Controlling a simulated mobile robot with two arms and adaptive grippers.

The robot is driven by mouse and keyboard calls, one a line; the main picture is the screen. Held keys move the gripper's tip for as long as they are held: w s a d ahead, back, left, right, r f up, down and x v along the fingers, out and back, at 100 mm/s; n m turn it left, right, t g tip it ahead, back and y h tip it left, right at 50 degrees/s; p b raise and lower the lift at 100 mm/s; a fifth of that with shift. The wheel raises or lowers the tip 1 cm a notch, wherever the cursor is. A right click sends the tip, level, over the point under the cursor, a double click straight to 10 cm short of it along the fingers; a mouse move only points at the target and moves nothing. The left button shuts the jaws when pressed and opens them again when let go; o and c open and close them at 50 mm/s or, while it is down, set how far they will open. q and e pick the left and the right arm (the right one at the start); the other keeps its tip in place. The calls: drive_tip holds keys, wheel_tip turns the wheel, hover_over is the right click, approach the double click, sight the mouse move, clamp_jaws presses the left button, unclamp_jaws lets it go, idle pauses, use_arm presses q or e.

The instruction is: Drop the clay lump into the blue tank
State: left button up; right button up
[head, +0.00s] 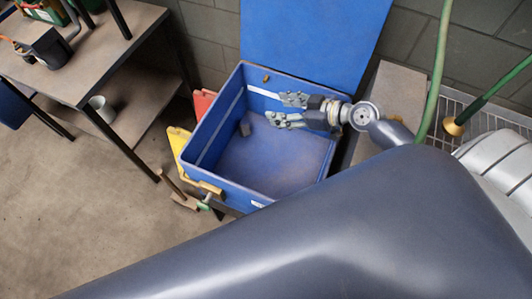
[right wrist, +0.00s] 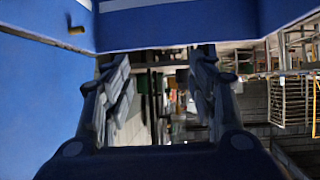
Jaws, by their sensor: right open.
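The blue tank (head: 222,123) stands open in the middle of the head view, its blue lid (head: 310,40) raised against the wall. A small grey-brown lump (head: 245,129), which looks like the clay lump, lies inside the tank near its left wall. My right gripper (head: 275,108) reaches in from the right over the tank, its fingers apart and empty. The right wrist view shows the two spread fingers (right wrist: 160,60) with nothing between them and blue tank walls (right wrist: 30,80) around. The lump is apart from the fingers. My left gripper is not in view.
A workbench (head: 75,75) with a lower shelf and a pale cup (head: 101,108) stands at the left. Yellow (head: 178,142) and red (head: 202,102) pieces stand beside the tank. A green hose (head: 438,70) and a metal grate (head: 480,115) are at the right. The left floor is clear.

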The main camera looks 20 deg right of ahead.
drive_tip(key=v, duration=0.9)
drive_tip(key=shift+s+d+r, duration=0.15)
drive_tip(key=shift+s+r, duration=0.05)
drive_tip(key=shift+s, duration=0.1)
